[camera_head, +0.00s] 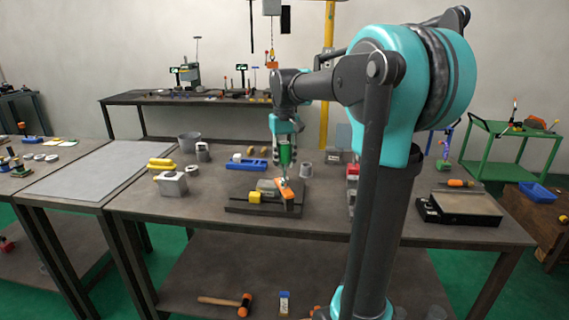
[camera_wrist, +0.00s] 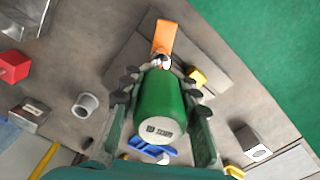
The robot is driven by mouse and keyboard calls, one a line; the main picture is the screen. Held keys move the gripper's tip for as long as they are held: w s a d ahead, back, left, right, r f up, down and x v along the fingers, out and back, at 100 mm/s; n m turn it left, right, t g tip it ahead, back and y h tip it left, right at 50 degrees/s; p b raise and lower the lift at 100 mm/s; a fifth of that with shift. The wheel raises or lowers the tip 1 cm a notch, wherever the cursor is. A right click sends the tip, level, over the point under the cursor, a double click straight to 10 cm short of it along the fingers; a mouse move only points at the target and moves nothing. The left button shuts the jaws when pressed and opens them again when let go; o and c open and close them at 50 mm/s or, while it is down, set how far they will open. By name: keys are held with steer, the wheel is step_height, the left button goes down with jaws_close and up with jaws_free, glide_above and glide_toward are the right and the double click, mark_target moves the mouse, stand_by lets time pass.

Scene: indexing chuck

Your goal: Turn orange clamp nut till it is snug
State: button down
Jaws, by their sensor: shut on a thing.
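The orange clamp (camera_head: 287,197) is a flat bar on a dark fixture (camera_head: 236,208) on the workbench, beside a yellow block (camera_head: 254,197). In the wrist view the orange clamp (camera_wrist: 163,38) is at the top centre. My gripper (camera_head: 284,142) is shut on a green tool handle (camera_wrist: 160,105), with a finger on each side of it. The green handle (camera_head: 285,155) stands nearly upright over the clamp. A small shiny metal part (camera_wrist: 162,61) shows where the tool's far end meets the clamp. The nut itself is mostly hidden there, and I cannot tell how tightly it sits.
A grey cup (camera_head: 306,170), a blue holder (camera_head: 246,164) and a red box (camera_head: 352,172) stand around the fixture. A grey block (camera_head: 172,184) is at the left, a dark flat device (camera_head: 460,207) at the right. The bench front is mostly clear.

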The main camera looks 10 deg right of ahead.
steer(key=shift+r, duration=0.45)
steer(key=n, duration=2.4)
stand_by(0.6)
steer(key=shift+f, duration=0.8)
stand_by(0.9)
